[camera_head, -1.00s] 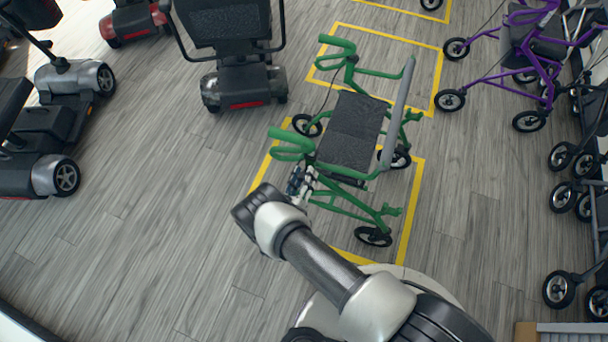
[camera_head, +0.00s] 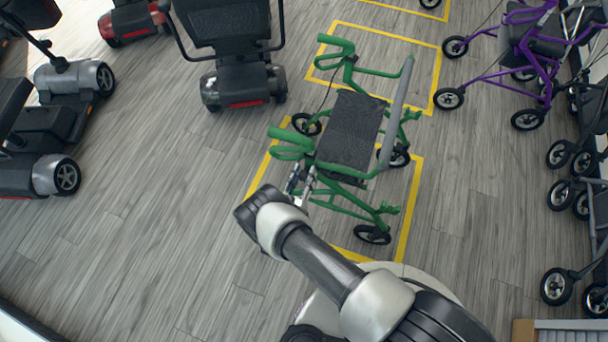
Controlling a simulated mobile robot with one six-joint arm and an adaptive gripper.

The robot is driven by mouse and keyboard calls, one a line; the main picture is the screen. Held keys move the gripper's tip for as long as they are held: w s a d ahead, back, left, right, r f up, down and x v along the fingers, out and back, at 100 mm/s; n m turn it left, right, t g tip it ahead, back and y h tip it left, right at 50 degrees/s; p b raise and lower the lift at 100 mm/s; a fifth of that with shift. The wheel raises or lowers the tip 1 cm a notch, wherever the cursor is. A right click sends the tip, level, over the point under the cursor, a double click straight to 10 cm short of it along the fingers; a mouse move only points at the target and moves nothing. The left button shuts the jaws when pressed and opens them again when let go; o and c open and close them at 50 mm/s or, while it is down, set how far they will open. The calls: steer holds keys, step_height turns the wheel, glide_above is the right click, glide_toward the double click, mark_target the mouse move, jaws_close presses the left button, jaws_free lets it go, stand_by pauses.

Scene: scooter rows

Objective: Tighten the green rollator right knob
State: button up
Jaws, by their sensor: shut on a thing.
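The green rollator (camera_head: 345,130) stands upright on the floor in the middle of the view, within yellow floor lines. It has green handles, a dark grey seat and a grey back bar. My arm reaches up from the lower right. My gripper (camera_head: 303,184) is at the rollator's near-left side, just below the lower green handle (camera_head: 291,144). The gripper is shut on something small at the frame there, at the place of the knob. The knob itself is hidden by the gripper and too small to make out.
A purple rollator (camera_head: 535,60) stands at the upper right, with more dark rollators along the right edge. A dark mobility scooter (camera_head: 240,60) stands behind, and others at the left (camera_head: 62,130). The grey floor at lower left is clear.

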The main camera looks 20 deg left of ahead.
steer(key=o, duration=1.1)
steer(key=s, duration=0.8)
steer(key=s+a, duration=0.1)
steer(key=s, duration=0.3)
